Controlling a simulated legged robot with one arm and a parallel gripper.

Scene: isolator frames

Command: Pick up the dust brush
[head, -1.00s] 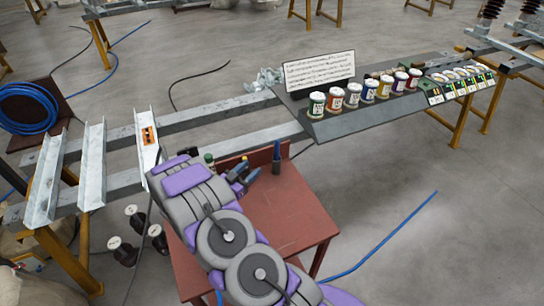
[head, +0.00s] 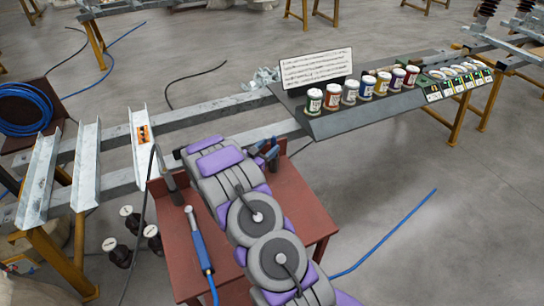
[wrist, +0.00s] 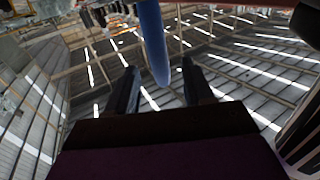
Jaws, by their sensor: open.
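In the wrist view my gripper (wrist: 160,66) is open, with its two dark fingers apart. A blue, round-ended handle (wrist: 152,40) reaches in between the fingertips from the top of the picture. It looks like part of the dust brush, but its bristles are not in view. In the head view my gripper (head: 263,150) is at the back edge of the red table, partly hidden by my arm. A slim dark upright piece (head: 275,153) shows beside the fingers and may be the same brush. I cannot tell whether the fingers touch it.
A blue-handled metal tool (head: 200,245) lies on the red table (head: 305,210), left of my arm. Galvanised rails (head: 88,165) stand at the left. A grey shelf (head: 340,122) with several jars and a sign is behind to the right. Table space at the right is clear.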

